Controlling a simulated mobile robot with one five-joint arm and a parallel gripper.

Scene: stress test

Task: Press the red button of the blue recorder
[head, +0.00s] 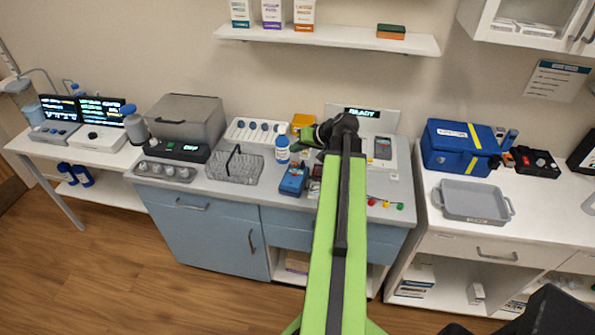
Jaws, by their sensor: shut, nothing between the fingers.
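A small blue handheld device (293,180), which looks like the blue recorder, lies on the grey counter left of my arm. Its face has a darker patch, but a red button is too small to make out. My arm hides part of the counter to the right.
Small coloured pieces (385,204) lie right of my arm. A grey tray (474,201) is on the right counter.

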